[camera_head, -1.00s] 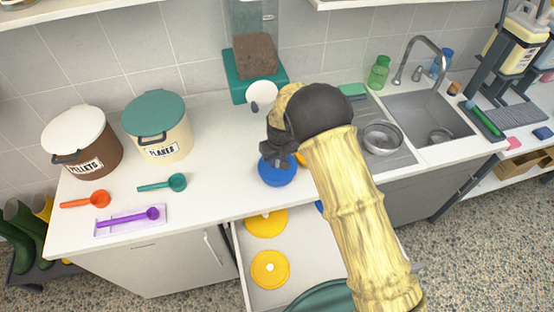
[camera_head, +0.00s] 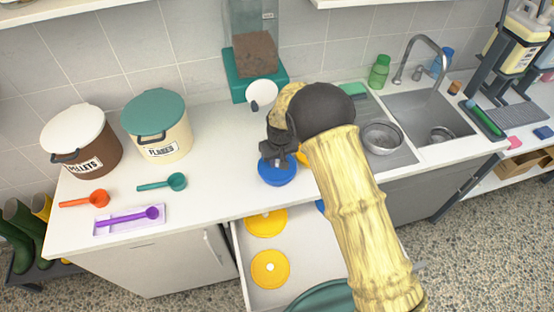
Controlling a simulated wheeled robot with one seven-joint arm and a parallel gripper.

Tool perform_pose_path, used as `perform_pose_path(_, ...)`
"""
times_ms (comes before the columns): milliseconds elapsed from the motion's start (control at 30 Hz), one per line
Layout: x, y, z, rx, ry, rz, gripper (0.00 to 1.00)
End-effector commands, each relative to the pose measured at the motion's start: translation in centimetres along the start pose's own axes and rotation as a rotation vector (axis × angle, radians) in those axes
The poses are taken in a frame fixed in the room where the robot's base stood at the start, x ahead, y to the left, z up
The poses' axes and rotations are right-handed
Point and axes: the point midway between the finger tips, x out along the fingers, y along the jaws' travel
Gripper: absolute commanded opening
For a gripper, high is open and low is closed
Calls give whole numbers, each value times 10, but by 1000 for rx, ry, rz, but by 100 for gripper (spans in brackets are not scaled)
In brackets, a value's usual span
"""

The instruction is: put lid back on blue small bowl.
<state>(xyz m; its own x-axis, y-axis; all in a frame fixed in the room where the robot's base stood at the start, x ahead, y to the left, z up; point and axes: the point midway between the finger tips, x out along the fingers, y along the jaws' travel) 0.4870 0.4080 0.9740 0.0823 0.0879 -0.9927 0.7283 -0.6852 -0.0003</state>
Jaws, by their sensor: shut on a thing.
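The blue small bowl (camera_head: 277,179) stands on the counter near its front edge, with blue showing right up to my fingertips. My gripper (camera_head: 278,164) points down over it and is shut on the blue lid (camera_head: 291,166) at the top. The lid and bowl are the same blue, so I cannot tell whether the lid is seated or just above the rim. My gripper and arm hide part of both.
An open drawer (camera_head: 255,292) below holds yellow lids (camera_head: 269,268) and a partly hidden blue piece (camera_head: 320,206). A yellow item (camera_head: 302,158) shows behind my arm. A teal dispenser (camera_head: 240,90) stands behind; a steel bowl (camera_head: 381,138) is right.

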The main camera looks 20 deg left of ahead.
Motion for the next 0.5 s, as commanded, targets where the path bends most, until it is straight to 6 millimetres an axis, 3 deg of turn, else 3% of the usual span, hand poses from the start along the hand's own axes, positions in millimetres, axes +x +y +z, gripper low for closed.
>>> perform_pose_path(300,0,0,0,0,0,0,0)
perform_pose_path(333,0,0,0,0,0,0,27)
perform_pose_path(433,0,0,0,0,0,0,47)
perform_pose_path(500,0,0,0,0,0,1,47)
